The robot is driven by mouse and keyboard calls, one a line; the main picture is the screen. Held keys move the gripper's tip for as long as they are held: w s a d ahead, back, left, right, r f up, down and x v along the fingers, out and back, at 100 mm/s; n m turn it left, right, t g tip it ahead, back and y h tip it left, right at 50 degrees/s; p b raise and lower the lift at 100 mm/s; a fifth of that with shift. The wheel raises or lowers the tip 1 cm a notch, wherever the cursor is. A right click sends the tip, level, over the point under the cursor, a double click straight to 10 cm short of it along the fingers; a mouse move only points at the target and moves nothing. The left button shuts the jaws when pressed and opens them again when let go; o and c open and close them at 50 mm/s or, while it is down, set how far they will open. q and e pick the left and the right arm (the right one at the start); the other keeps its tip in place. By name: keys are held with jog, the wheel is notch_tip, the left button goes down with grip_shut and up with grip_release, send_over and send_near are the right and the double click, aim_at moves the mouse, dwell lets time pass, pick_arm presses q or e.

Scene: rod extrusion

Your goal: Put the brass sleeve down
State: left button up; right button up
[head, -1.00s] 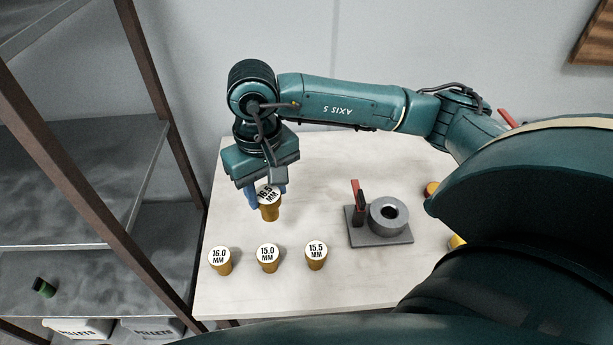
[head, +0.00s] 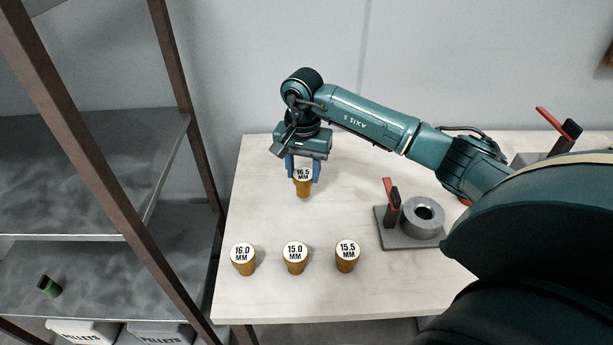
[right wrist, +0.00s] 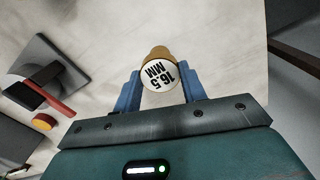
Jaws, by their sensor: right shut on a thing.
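My right gripper (head: 303,172) is shut on a brass sleeve with a white top marked 16.5 MM (head: 303,187). It holds the sleeve upright toward the back of the table (head: 250,215). In the right wrist view the blue fingers of the gripper (right wrist: 160,92) stand on either side of the sleeve (right wrist: 157,54). Whether its base touches the table is not clear. Three similar sleeves stand in a row nearer the front: 16.0 MM (head: 244,263), 15.0 MM (head: 295,261) and 15.5 MM (head: 347,260). My left gripper is out of view.
A grey fixture (head: 397,241) with a ring and a red-handled clamp stands right of the sleeves. Another red-handled clamp (head: 557,125) is at the back right. A metal shelf (head: 100,165) stands left of the table. Bare table lies between the held sleeve and the row.

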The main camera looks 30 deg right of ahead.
aim_at(303, 174)
notch_tip(303, 174, down, 3)
jog(key=shift+f, duration=0.15)
jog(key=shift+f, duration=0.25)
jog(key=o, duration=1.2)
jog(key=shift+r, duration=0.15)
